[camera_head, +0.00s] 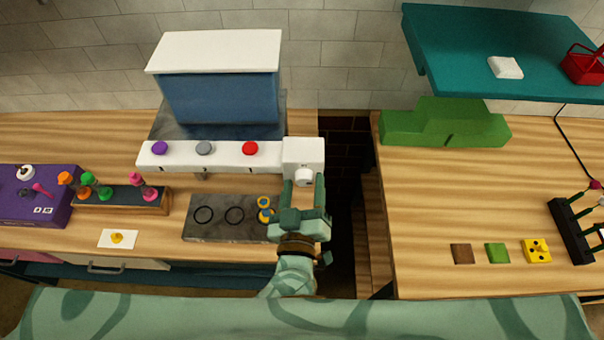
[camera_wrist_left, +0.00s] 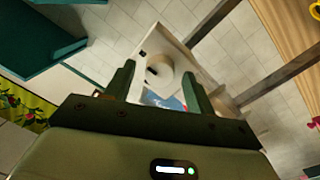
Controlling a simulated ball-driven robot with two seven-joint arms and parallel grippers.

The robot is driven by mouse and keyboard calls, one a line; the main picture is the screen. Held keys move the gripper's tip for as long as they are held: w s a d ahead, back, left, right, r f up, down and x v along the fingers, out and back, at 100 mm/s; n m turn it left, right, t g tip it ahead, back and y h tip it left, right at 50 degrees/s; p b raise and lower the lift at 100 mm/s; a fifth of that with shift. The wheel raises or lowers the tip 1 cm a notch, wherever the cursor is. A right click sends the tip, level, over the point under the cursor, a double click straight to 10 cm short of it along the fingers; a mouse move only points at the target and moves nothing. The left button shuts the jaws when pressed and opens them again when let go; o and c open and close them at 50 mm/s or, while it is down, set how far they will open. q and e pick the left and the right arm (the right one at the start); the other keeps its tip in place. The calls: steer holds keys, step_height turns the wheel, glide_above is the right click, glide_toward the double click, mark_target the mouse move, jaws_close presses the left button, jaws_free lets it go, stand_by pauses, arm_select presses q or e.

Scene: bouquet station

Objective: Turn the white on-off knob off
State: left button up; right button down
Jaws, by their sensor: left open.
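The white knob (camera_head: 304,178) is on the front of the white box at the right end of the white dispenser bar (camera_head: 222,155). It has a dark mark on its face in the left wrist view (camera_wrist_left: 158,72). My left gripper (camera_head: 304,185) is open and empty in front of the knob, one finger toward each side. In the left wrist view the knob shows between and slightly beyond the open fingertips (camera_wrist_left: 159,83). I cannot tell whether the fingers reach around it. No finger appears to touch it. My right gripper is not in view.
Purple, grey and red buttons (camera_head: 250,148) sit on the bar. A grey tray (camera_head: 210,230) with ring marks lies below, left of my gripper. A gap (camera_head: 345,190) separates the left counter from the right table (camera_head: 450,200). A green stepped block (camera_head: 447,125) stands on that table.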

arm_select(q)
steer(key=shift+w, duration=0.15)
steer(key=shift+r, duration=0.1)
steer(key=c, duration=1)
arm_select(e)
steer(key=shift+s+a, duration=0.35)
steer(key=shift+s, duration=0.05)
